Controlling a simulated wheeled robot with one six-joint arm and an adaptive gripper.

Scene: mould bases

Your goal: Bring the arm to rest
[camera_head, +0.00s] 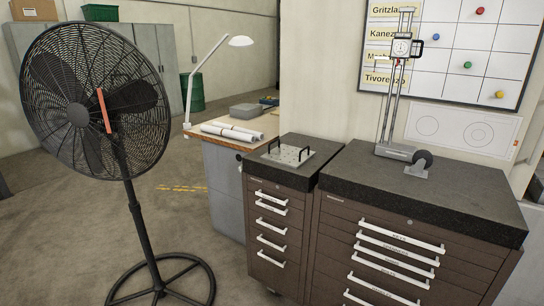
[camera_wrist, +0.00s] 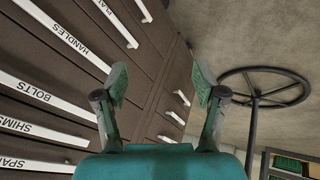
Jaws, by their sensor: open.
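My gripper (camera_wrist: 159,86) shows in the wrist view with its two fingers spread wide apart. It is open and nothing is between the fingertips. It faces the brown drawer cabinet (camera_wrist: 150,60), whose labelled drawers appear on their side, with the floor on the right. The arm and gripper do not show in the head view.
In the head view, a black pedestal fan (camera_head: 82,114) stands at the left. Two brown drawer cabinets (camera_head: 340,235) stand at the right, with a metal plate with black handles (camera_head: 288,155) and a height gauge (camera_head: 393,152) on top. The floor (camera_head: 60,215) around the fan is clear.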

